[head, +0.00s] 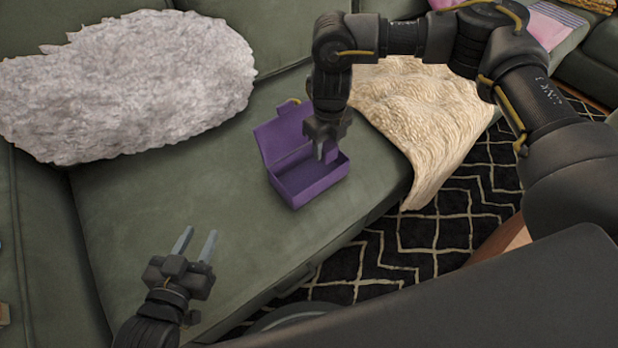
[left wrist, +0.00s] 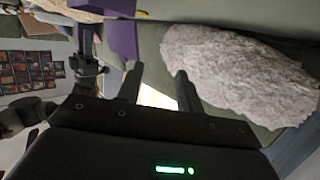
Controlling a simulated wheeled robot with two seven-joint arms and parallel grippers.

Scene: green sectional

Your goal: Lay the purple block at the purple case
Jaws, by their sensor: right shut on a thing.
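The purple case (head: 312,186) stands with its lid up on the green sofa seat; part of it also shows at the top of the left wrist view (left wrist: 122,40). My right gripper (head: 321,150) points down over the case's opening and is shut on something. No separate purple block can be made out; the fingers and the case's matching colour hide what is held, most likely that block. I cannot tell whether it touches the case floor. My left gripper (head: 196,245) is open and empty above the front of the seat, left of the case.
A fluffy grey pillow (head: 125,85) lies at the left against the backrest. A cream knitted throw (head: 425,110) hangs over the seat to the right of the case. A black patterned rug (head: 430,240) covers the floor in front. The seat left of the case is clear.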

